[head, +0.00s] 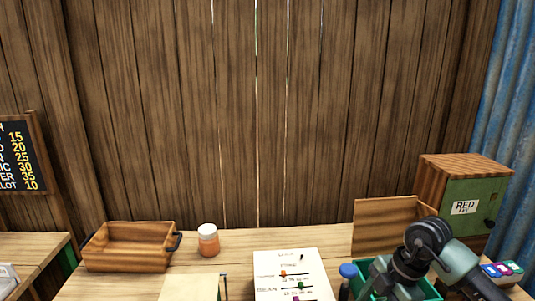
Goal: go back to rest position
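My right arm comes in from the lower right, with its dark wrist and gripper (408,268) over the green crate (364,291) at the front right of the wooden table. The gripper points down and its fingertips are not clearly visible, so I cannot tell whether it is open, shut or holding something. The arm hides much of the crate's inside. My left arm and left gripper are not in view.
A wooden crate (127,258) and an orange-filled jar (208,241) stand at the back left. A white slider panel (290,274) is at front centre, with a blue-capped bottle (348,271) beside the green crate. A green box labelled RED (468,192) stands at the back right.

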